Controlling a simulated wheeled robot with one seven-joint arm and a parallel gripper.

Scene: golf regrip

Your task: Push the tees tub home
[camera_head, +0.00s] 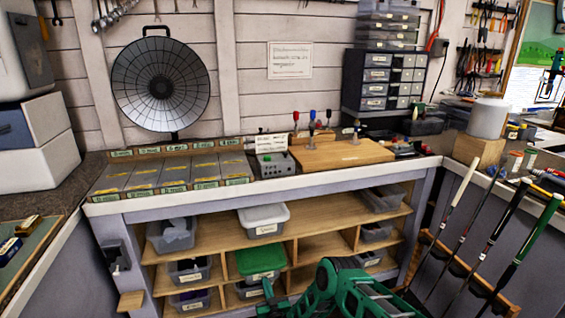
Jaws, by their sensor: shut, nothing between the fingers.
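A clear grey tub with a pale rim (264,220) sits in the upper row of the shelf unit and sticks out past the shelf's front edge. It has a small label on its front, too small to read, so I cannot confirm that it is the tees tub. My gripper (266,298) is at the bottom of the picture, at the left end of my green arm. It is shut and empty, below and apart from the sticking-out tub. Part of it is small and dark against the lower shelves.
A green-lidded tub (260,262) sits below the sticking-out tub. Other grey tubs (173,234) fill nearby compartments of the wooden shelf (318,213). The bench top with a wooden board (341,153) lies above. Golf clubs (483,233) stand in a rack at right.

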